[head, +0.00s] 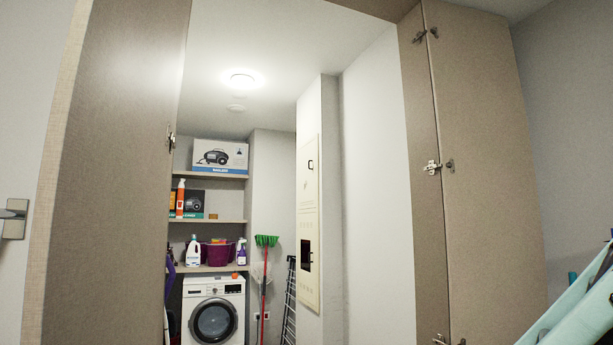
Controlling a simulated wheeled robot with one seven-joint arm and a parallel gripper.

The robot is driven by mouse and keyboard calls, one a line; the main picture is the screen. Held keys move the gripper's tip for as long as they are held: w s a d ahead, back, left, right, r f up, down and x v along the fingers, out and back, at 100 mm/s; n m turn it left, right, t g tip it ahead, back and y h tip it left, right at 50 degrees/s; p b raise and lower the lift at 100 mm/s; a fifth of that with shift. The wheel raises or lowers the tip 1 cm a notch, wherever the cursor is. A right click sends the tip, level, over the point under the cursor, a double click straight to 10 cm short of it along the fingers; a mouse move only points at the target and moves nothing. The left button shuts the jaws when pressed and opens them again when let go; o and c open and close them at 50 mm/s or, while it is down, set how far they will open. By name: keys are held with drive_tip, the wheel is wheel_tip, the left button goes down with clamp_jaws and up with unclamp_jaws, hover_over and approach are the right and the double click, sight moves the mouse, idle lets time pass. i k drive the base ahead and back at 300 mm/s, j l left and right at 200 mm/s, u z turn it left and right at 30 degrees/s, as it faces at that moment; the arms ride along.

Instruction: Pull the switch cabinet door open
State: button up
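The switch cabinet door (309,220) is a tall cream panel on the wall inside the closet, right of centre in the head view. It looks closed, flush with the wall and seen at a steep angle. A small dark handle (310,164) sits on its upper part. A dark window (306,255) is set in its lower half. My gripper is not in view.
Open closet doors stand at left (110,180) and right (490,170) of the entrance. A pale teal object (578,318) is at lower right.

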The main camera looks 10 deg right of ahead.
sight(306, 155)
drive_tip(key=i+u, duration=0.1)
drive_tip(key=i, duration=4.05)
